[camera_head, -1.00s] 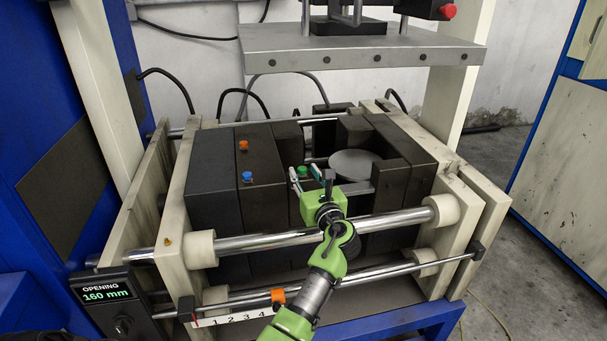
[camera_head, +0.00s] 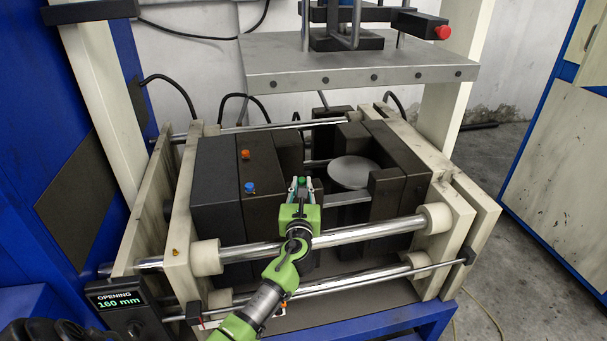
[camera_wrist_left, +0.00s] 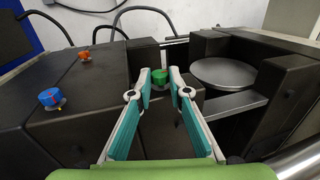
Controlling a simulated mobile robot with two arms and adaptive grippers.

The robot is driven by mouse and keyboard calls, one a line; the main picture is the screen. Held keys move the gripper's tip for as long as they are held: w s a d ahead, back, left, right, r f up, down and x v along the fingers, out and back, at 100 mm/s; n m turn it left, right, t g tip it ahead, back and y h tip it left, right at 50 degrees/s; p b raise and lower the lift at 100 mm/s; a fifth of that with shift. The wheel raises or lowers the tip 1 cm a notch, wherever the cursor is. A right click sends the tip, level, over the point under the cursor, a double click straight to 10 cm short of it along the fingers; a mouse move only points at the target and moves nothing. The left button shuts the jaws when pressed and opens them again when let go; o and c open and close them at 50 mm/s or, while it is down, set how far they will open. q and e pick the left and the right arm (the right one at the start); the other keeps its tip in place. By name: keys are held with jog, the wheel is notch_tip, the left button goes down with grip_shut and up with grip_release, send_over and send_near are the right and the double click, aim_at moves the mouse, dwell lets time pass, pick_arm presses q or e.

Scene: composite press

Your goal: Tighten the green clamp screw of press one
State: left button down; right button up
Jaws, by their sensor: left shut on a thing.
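The green clamp screw (camera_head: 301,181) is a small green knob on top of a dark block of the press. It also shows in the left wrist view (camera_wrist_left: 160,76), between the fingertips. My left gripper (camera_head: 302,184) reaches over the front rods and is shut on the green screw, with a finger on either side (camera_wrist_left: 159,84). A blue screw (camera_head: 249,187) and an orange screw (camera_head: 245,154) stand on the block to the left. My right gripper is not in view.
Polished rods (camera_head: 355,234) cross the press front below my left arm. A grey plate (camera_head: 360,75) hangs above the rear. A round grey disc (camera_head: 350,172) lies right of the gripper. A display (camera_head: 115,298) at lower left reads 160 mm opening.

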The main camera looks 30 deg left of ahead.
pick_arm(q)
jog(key=m+h, duration=0.1)
jog(key=m+t+h, duration=0.1)
jog(key=shift+s+a+r+h+p, duration=0.1)
jog(key=shift+s+a+h+p, duration=0.05)
jog(key=shift+a+h+p, duration=0.2)
jog(key=m+h, duration=0.1)
jog(key=h, duration=0.1)
jog(key=shift+a+f+m+t+h+b, duration=0.2)
jog(key=shift+m+t+h+b, duration=0.1)
jog(key=shift+m+t+h, duration=0.1)
jog(key=m+h+b, duration=0.2)
jog(key=h+b, duration=0.1)
jog(key=m+h+b, duration=0.1)
jog(key=h+b, duration=0.1)
jog(key=shift+a+f, duration=0.15)
jog(key=shift+a, duration=0.15)
jog(key=shift+m+h+b, duration=0.5)
jog(key=shift+h+b, duration=0.15)
jog(key=shift+h, duration=0.1)
jog(key=shift+r+h+b, duration=0.25)
jog(key=shift+h+b, duration=0.05)
jog(key=shift+b, duration=0.05)
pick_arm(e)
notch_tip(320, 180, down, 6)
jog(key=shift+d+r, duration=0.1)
